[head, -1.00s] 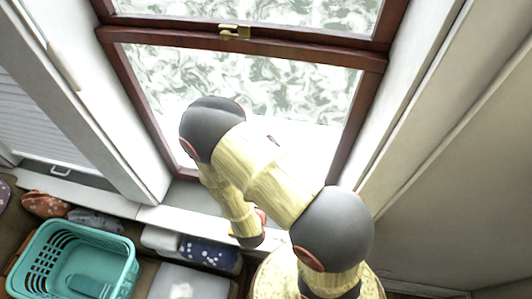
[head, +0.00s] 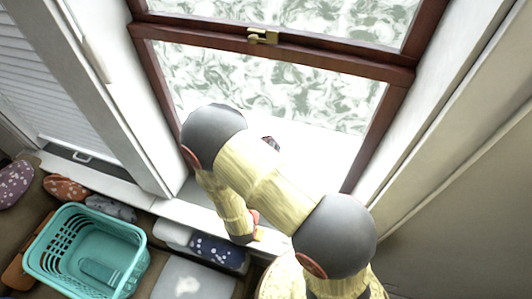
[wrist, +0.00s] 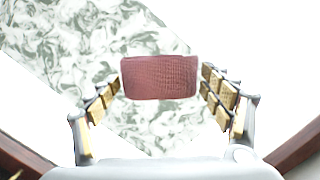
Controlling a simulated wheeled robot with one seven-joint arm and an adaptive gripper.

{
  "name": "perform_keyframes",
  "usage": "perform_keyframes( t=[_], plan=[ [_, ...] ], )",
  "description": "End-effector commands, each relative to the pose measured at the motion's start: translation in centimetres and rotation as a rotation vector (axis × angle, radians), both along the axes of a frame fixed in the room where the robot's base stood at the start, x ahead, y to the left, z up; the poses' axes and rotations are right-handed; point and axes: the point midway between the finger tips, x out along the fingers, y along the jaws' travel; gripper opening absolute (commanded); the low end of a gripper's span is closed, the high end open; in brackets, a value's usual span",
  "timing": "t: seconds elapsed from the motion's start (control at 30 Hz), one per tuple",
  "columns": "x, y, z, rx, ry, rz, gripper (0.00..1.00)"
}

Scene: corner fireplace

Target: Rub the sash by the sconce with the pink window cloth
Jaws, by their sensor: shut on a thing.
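The pink window cloth (wrist: 160,78) is a folded, dusky pink block in the wrist view. My gripper (wrist: 161,84) is shut on it, with a finger on each side. Beyond it in the wrist view is the green-and-white marbled pane (wrist: 60,45). The window sash (head: 330,62) has a dark red-brown wooden frame and a brass latch (head: 263,36) in the head view. My arm reaches in front of the lower pane and hides most of the gripper there. I cannot tell whether the cloth touches the glass. No sconce shows.
A teal basket (head: 72,218) stands at the lower left. Patterned cushions (head: 217,250) and folded items lie beside it along the wall. White window reveals (head: 120,110) flank the window on both sides. A white louvred shutter (head: 45,95) is at the left.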

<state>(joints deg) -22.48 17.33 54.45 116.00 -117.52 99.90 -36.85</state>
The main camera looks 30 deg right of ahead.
Motion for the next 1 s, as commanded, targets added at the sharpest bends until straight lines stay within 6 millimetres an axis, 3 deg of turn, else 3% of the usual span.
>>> perform_keyframes(
  t=[1.0],
  plan=[
    [4.5, 4.3, 0.0, 0.001, 0.0, 0.001, 0.59]
  ],
)
